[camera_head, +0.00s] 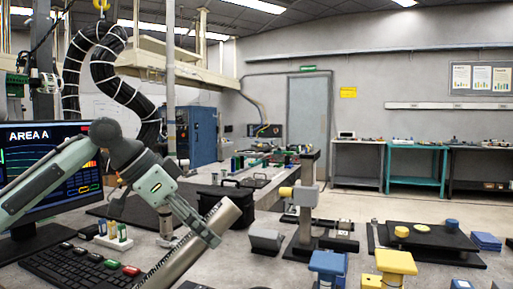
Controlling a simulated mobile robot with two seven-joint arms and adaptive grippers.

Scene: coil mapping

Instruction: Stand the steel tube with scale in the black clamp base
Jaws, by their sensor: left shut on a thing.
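The steel tube with scale (184,257) is held tilted at the lower left of the head view, its upper end to the right and its lower end cut off by the bottom edge. My left gripper (208,231) is shut on it near its upper end. My right gripper is not in view.
A monitor (45,165) and keyboard (70,268) are at left. A black bag (226,198) stands behind the tube. A dark grey block (266,240) sits left of the post.

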